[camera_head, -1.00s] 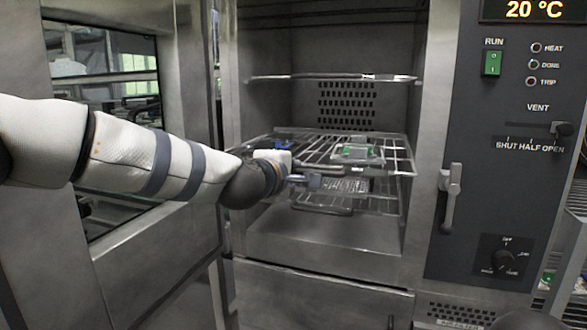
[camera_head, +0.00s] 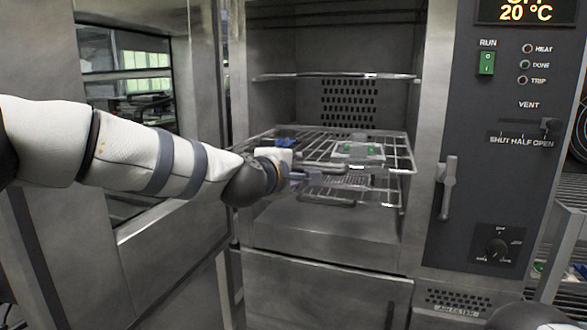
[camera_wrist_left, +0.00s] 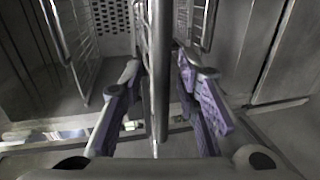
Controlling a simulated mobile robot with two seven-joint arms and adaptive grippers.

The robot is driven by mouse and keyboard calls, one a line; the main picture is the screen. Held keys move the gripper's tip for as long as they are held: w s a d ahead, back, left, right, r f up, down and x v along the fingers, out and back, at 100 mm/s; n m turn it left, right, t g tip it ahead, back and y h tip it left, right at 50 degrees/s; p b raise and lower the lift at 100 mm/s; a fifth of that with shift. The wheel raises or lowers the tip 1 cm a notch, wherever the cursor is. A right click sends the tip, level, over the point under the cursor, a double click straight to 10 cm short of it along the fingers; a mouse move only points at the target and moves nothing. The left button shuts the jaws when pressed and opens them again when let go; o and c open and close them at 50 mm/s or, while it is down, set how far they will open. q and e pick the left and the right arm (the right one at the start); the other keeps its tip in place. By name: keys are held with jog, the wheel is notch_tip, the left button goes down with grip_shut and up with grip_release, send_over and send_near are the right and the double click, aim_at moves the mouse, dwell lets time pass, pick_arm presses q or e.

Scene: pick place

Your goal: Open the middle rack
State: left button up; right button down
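The middle rack (camera_head: 398,152) is a wire shelf inside the open steel chamber. A small tray-like item with green parts (camera_head: 358,151) and a blue item (camera_head: 286,142) lie on it. My left gripper (camera_head: 308,178) is at the front left of this rack, close to its front edge. In the left wrist view, its two fingers (camera_wrist_left: 160,85) stand apart on either side of a metal bar (camera_wrist_left: 157,60), with narrow gaps seeming to show beside it. Whether the fingers touch the bar is unclear. My right gripper is not in view.
An upper rack (camera_head: 335,77) is above, and a lower rack (camera_head: 375,195) is just below. The control panel (camera_head: 490,150) and a latch handle (camera_head: 447,188) are at the right.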

pick_arm(q)
jog(key=v, duration=1.2)
jog(key=s+a+f+m+g+y, duration=0.1)
jog(key=s+a+f+m+g, duration=0.3)
jog(key=f, duration=0.7)
jog(key=s+f+m+g, duration=0.1)
jog(key=s+f, duration=0.6)
jog(key=f, duration=0.5)
jog(key=s+a+f+m+g+y, duration=0.1)
jog(key=s+f+m+g, duration=0.3)
jog(key=f, duration=0.7)
jog(key=s+a+f+g+y+p, duration=0.1)
jog(key=s+a+f+g, duration=0.2)
jog(key=s, duration=0.4)
jog(key=s+a+f, duration=0.2)
jog(key=s+f, duration=0.4)
jog(key=s, duration=0.2)
jog(key=s+a+f+m+g+y, duration=0.1)
jog(key=s+a, duration=0.3)
jog(key=s, duration=0.6)
jog(key=s+a+f+m+g, duration=0.1)
jog(key=s+a+m+g, duration=0.3)
jog(key=s, duration=0.7)
jog(key=shift+f+y+p, duration=0.15)
jog(key=shift+y+p, duration=0.25)
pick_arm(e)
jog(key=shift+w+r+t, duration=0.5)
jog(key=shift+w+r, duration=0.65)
